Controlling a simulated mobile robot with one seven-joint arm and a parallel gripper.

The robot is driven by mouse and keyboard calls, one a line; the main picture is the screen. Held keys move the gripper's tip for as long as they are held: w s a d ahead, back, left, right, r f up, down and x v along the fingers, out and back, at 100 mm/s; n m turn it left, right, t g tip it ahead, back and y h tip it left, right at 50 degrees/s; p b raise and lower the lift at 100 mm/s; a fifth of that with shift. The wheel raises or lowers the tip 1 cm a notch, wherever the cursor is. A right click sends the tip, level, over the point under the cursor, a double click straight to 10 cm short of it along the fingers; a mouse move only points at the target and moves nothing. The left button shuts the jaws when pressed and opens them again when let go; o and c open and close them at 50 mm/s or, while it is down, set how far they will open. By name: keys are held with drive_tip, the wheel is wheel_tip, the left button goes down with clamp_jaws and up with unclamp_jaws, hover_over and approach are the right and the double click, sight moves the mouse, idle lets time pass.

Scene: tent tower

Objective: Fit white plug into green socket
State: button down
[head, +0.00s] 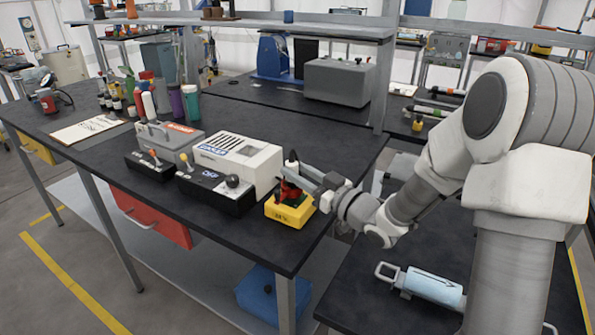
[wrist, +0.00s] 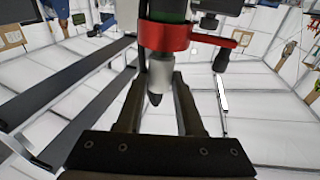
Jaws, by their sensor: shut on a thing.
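My gripper (head: 300,173) reaches in from the right over a yellow box (head: 290,211) at the near right corner of the dark bench. Its fingers are shut on the white plug (wrist: 161,75), a pale cylinder with a dark tapered tail. The tail stands up above the fingers in the head view. In the wrist view the plug's other end meets a red collar with a side lever (wrist: 170,37). The green socket (wrist: 168,14) shows beyond the collar. The plug lines up with it, but the collar hides how deep it sits.
A black box with a knob (head: 215,190) and a white unit (head: 240,160) stand close left of the yellow box. A blue-white cylinder with a handle (head: 433,287) lies on the lower right bench.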

drive_tip(key=shift+f, duration=0.4)
drive_tip(key=shift+c, duration=2.3)
unclamp_jaws()
drive_tip(key=v, duration=1.7)
drive_tip(key=shift+s+p, duration=0.25)
drive_tip(key=shift+p, duration=0.1)
